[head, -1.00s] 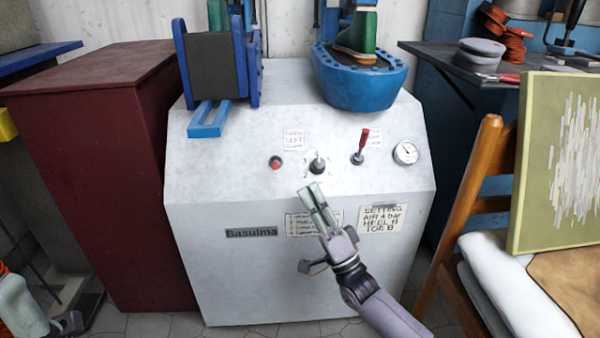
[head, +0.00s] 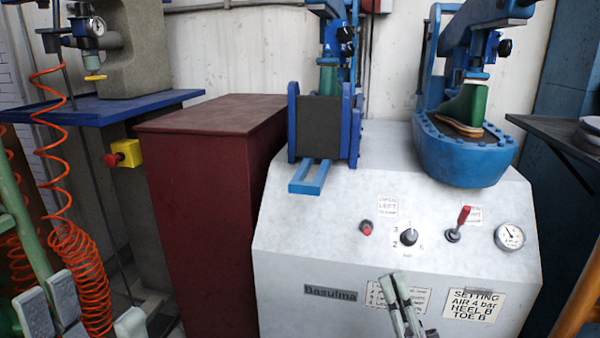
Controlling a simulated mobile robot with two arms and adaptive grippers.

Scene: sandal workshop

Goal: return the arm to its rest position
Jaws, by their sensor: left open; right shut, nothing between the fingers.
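My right gripper (head: 396,284) shows at the bottom of the head view, in front of the lower front of the white machine (head: 290,240). Its two slim fingers are together and point up, with nothing between them. They are below the dial knob (head: 409,237) and apart from it. My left gripper (head: 96,309) is at the lower left edge, with its grey finger pads spread apart and nothing seen between them. Most of both arms is out of the picture.
The panel has a red button (head: 366,228), a red-handled lever (head: 458,222) and a gauge (head: 509,236). A maroon cabinet (head: 210,200) stands left of the machine. An orange coiled hose (head: 75,245) hangs near my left gripper. A blue shelf (head: 95,108) is behind.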

